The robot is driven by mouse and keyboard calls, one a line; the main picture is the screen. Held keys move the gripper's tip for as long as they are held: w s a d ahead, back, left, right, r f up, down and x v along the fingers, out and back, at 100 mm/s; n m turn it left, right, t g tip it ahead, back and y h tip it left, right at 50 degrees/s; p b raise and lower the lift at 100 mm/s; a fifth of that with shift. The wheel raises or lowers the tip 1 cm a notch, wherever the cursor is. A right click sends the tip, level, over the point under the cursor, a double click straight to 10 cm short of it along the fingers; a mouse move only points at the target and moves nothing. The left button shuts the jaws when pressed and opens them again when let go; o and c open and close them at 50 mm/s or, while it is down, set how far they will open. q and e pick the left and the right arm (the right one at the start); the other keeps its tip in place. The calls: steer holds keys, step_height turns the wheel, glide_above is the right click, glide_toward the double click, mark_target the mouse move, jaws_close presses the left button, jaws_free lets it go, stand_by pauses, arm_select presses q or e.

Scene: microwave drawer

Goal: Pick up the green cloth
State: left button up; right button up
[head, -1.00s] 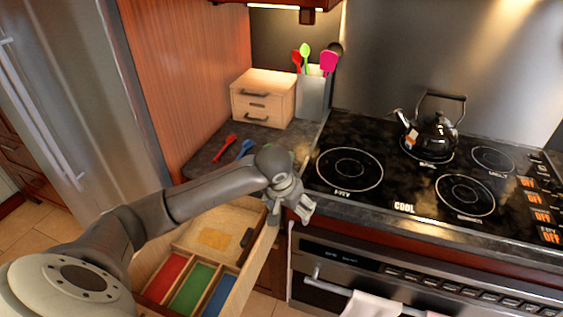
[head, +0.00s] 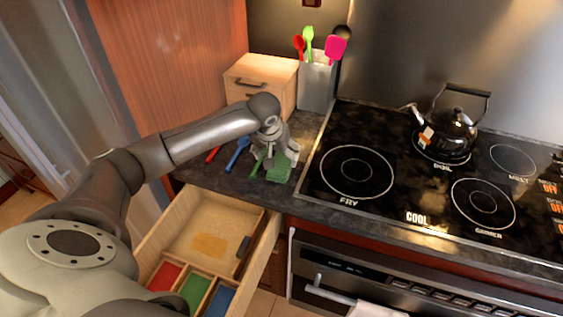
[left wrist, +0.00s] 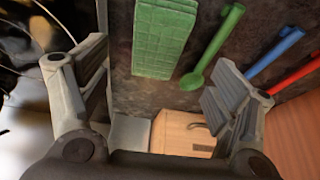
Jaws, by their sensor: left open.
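The green cloth (head: 280,169) lies flat on the dark counter left of the stove, near the front edge. In the left wrist view the cloth (left wrist: 164,38) is a ribbed green rectangle ahead of the space between the fingers. My left gripper (head: 281,150) is over the counter just behind the cloth and overlaps its far end in the head view. In the left wrist view the gripper (left wrist: 158,68) is open with nothing between its fingers. I cannot tell its height above the counter. My right gripper is not in view.
A green spoon (left wrist: 214,45) lies beside the cloth, then blue (head: 236,156) and red (head: 212,154) utensils. A wooden box (head: 262,79) and utensil holder (head: 317,84) stand behind. An open drawer (head: 165,228) sticks out below. A kettle (head: 451,133) is on the stove.

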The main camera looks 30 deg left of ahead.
mark_target(281, 162)
arm_select(q)
steer(key=shift+w+f, duration=0.25)
steer(key=shift+f, duration=0.35)
steer(key=shift+w+a+f, duration=0.15)
steer(key=shift+w+f, duration=0.05)
steer(key=shift+f, duration=0.1)
steer(key=p+x, duration=0.1)
steer(key=x, duration=0.1)
steer(key=p+x, duration=0.1)
steer(key=shift+w+f, duration=0.25)
steer(key=shift+f, duration=0.05)
steer(key=shift+w+f, duration=0.2)
steer(key=shift+f, duration=0.2)
steer(key=shift+c, duration=0.6)
steer(key=c, duration=0.9)
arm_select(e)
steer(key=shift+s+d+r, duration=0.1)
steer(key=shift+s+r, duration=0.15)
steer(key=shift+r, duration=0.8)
